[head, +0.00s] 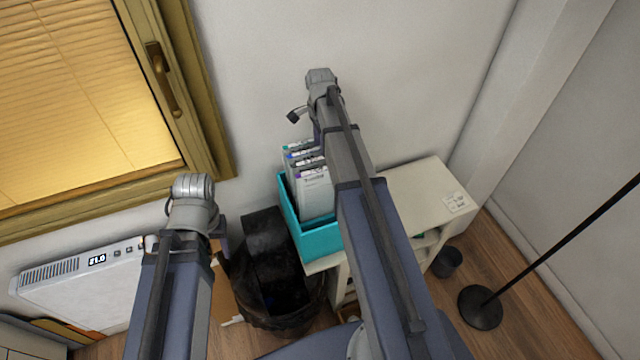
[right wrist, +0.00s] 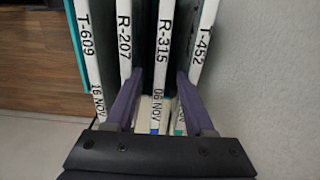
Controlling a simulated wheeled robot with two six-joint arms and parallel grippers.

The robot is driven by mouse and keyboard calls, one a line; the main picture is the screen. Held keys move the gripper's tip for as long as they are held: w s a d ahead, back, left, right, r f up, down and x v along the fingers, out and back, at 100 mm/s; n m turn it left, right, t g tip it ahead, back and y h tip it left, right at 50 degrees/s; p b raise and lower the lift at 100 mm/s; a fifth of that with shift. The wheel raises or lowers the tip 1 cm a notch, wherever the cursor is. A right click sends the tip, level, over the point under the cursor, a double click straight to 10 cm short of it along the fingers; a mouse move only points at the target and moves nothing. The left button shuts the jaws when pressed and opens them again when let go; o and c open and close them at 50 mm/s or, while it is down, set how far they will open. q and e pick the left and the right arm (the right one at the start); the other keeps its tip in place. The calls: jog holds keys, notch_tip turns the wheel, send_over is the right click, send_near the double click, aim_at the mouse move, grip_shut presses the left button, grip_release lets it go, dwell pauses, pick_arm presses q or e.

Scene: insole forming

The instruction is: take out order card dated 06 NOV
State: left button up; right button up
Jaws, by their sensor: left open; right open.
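Several white-edged order cards (head: 314,196) stand upright in a teal box (head: 322,244) on a white shelf unit. In the right wrist view, the card R-315 (right wrist: 163,50) reads 06 NOV. My right gripper (right wrist: 160,75) is open, with one purple finger on each side of that card's edge; whether they touch it I cannot tell. Card R-207 (right wrist: 124,45) is to its left with its date hidden by a finger, T-609 (right wrist: 84,45), dated 16 NOV, is further left, and T-452 (right wrist: 202,40) is to its right. My left gripper (head: 222,238) is open near the heater, away from the cards.
A dark bin with a black liner (head: 265,250) stands left of the shelf unit (head: 425,190). A white heater (head: 75,280) is under the window at left. A small dark bin (head: 447,262) and a stand's round base (head: 481,307) are on the floor at right.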

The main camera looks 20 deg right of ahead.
pick_arm(q)
jog(key=shift+f+b, duration=0.35)
jog(key=shift+f, duration=0.35)
pick_arm(e)
jog(key=shift+f, duration=0.7)
pick_arm(q)
jog(key=shift+f, duration=0.15)
pick_arm(e)
jog(key=shift+f, duration=0.1)
